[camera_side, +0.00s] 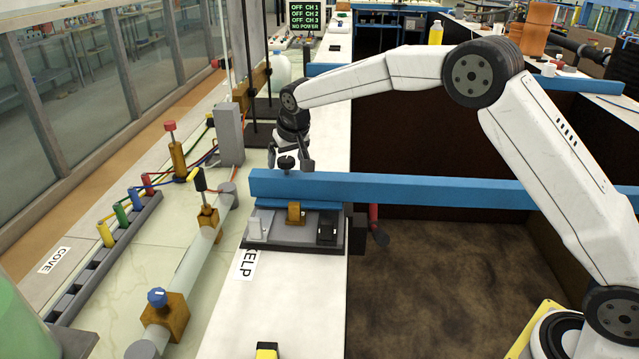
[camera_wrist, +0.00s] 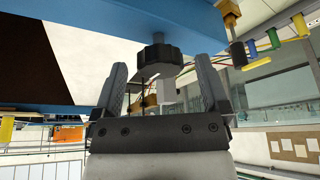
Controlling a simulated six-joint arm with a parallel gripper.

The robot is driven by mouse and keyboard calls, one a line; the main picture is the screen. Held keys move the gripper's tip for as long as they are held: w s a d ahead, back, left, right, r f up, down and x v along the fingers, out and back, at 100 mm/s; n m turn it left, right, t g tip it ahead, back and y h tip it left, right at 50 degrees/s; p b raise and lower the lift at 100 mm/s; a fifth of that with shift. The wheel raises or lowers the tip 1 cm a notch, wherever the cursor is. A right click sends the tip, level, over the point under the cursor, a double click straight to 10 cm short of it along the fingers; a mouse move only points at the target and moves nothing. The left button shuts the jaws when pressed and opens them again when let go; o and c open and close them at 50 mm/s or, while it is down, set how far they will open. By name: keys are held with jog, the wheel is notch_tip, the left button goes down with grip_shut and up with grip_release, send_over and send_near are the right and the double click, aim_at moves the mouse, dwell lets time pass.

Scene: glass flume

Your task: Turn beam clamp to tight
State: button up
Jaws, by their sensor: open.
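The beam clamp shows as a round black knob (camera_side: 286,163) on top of the blue beam (camera_side: 400,187), near the beam's left end. My gripper (camera_side: 290,158) points down over this knob, its fingers apart on either side. In the wrist view the knob (camera_wrist: 158,61) lies between and just beyond my open fingertips (camera_wrist: 162,72), with gaps to both fingers. The blue beam (camera_wrist: 80,25) runs behind it. I cannot tell from the knob how tight the clamp is.
Below the beam end is a dark base plate (camera_side: 270,243) with small white, gold and black blocks, near the KELP label (camera_side: 247,264). A red-handled part (camera_side: 376,228) hangs at the bench edge. A pipe with a black-and-yellow valve handle (camera_side: 199,180) runs at left.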

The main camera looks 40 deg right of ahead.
jog(key=shift+d+n+y, duration=0.1)
jog(key=shift+n+y, duration=0.2)
jog(key=shift+n, duration=0.6)
jog(key=v, duration=0.8)
jog(key=shift+n, duration=0.5)
jog(key=s+d+f, duration=0.1)
jog(key=s+f, duration=0.2)
jog(key=s, duration=0.5)
jog(key=s+d+f, duration=0.1)
jog(key=s+f, duration=0.2)
jog(key=s, duration=0.5)
jog(key=s+d+f, duration=0.1)
jog(key=s+f, duration=0.2)
jog(key=s, duration=0.6)
jog(key=shift+d+f, duration=0.25)
jog(key=shift+d, duration=0.05)
jog(key=shift+s+f+g, duration=0.3)
jog(key=shift+s+f, duration=0.1)
jog(key=shift+s, duration=0.45)
jog(key=shift+w, duration=0.1)
jog(key=w+a+r+m, duration=0.1)
jog(key=w+r, duration=0.4)
jog(key=w, duration=0.8)
jog(key=w+a+r, duration=0.3)
jog(key=w+r, duration=0.2)
jog(key=w, duration=0.8)
jog(key=shift+w+m+t, duration=0.3)
jog(key=shift+m+t, duration=0.1)
jog(key=shift+f, duration=0.1)
jog(key=shift+x, duration=3.75)
